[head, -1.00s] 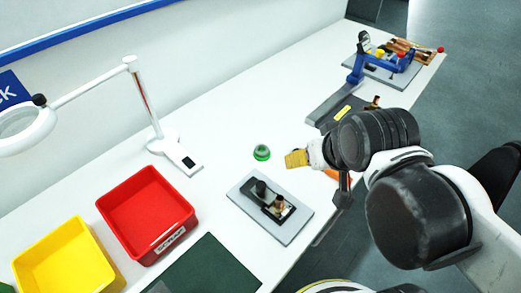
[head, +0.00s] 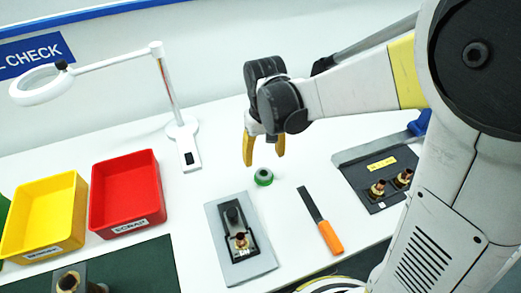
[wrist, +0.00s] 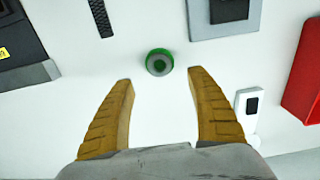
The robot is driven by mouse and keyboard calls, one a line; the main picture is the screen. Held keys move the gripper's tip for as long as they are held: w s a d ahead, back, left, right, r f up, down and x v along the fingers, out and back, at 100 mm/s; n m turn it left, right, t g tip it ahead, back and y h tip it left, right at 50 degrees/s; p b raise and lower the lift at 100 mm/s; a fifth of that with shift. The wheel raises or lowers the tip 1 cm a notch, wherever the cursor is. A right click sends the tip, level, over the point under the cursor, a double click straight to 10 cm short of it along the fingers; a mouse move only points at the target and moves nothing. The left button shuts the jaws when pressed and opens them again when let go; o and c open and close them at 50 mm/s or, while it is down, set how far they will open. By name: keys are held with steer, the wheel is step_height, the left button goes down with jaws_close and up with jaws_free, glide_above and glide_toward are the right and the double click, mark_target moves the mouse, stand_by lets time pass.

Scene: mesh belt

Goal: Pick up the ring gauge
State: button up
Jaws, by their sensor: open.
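The ring gauge (head: 263,177) is a small green ring with a grey middle, lying on the white table. In the wrist view the ring gauge (wrist: 159,62) sits just beyond the fingertips, roughly centred between them, with bare table around it. My gripper (head: 250,160) has yellow fingers pointing down, above and slightly behind-left of the ring gauge in the head view. In the wrist view my gripper (wrist: 160,75) is open, its two fingers wide apart and nothing between them. The ring gauge is apart from both fingers.
A grey plate (head: 221,213) with a black fixture and brass fitting stands in front of the ring gauge. An orange-handled file (head: 331,237) lies to its right, beside a dark plate (head: 362,179) with brass fittings. A magnifier lamp base (head: 188,150) and red bin (head: 103,196) stand left.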

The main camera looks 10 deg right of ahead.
mark_target(264, 176)
step_height(264, 176, down, 3)
steer(key=shift+a+r+b, duration=0.1)
steer(key=shift+a+b, duration=0.05)
steer(key=shift+b, duration=0.2)
step_height(264, 176, down, 6)
steer(key=b, duration=0.2)
steer(key=shift+b, duration=0.35)
steer(key=shift+r, duration=0.15)
steer(key=shift+c, duration=0.5)
steer(key=c, duration=1.3)
steer(key=shift+r, duration=0.1)
